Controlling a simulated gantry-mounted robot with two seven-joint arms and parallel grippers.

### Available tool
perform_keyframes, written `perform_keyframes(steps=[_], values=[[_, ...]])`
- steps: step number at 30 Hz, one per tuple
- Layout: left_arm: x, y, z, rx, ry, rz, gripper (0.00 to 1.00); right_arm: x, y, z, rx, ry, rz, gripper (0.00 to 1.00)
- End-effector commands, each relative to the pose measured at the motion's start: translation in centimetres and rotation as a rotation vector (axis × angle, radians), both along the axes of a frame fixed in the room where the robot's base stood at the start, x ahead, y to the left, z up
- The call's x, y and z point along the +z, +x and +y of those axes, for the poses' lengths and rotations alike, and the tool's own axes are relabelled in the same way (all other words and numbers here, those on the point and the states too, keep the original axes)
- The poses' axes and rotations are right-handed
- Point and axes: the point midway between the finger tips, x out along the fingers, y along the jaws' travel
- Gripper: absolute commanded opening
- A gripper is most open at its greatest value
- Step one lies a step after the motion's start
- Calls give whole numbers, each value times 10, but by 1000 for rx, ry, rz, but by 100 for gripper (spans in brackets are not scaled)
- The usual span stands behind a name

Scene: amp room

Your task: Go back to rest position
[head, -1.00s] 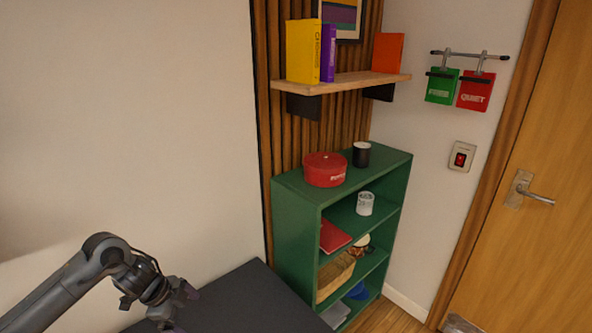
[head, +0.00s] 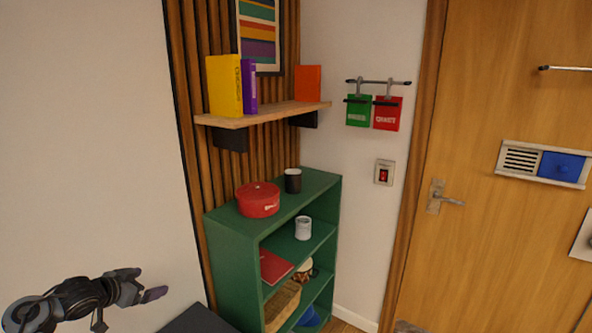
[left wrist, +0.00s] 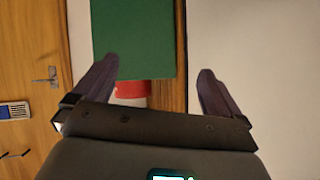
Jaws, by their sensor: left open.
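My left gripper (head: 146,283) is at the lower left of the head view, in front of the pale wall and to the left of the green bookcase. It is open, with nothing between its fingers. In the left wrist view its two fingers (left wrist: 157,90) stand wide apart. Beyond them show the green side of the bookcase and part of a red round box. My right gripper is in neither view.
The green bookcase (head: 232,262) holds a red round box (head: 258,200), a black cup (head: 293,181) and a white mug (head: 303,228). A wooden shelf (head: 265,115) with books hangs above. A wooden door (head: 490,110) stands at right. A dark surface (head: 198,322) lies below.

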Motion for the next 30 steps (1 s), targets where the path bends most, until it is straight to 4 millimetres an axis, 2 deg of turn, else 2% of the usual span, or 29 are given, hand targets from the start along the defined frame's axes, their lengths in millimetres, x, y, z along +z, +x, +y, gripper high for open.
perform_keyframes(steps=[3,6,10,15,18,26,30], values=[[-5,4,63,250,107,75,99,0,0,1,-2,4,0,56],[-11,-10,113,459,165,180,99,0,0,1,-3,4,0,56],[-19,-40,155,666,183,327,99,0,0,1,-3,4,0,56],[-30,-82,180,858,146,515,99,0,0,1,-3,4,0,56],[-35,-107,185,944,99,627,99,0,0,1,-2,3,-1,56],[-105,-125,118,821,198,615,99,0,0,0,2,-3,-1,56],[-147,-150,73,740,235,618,99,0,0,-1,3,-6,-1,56]])
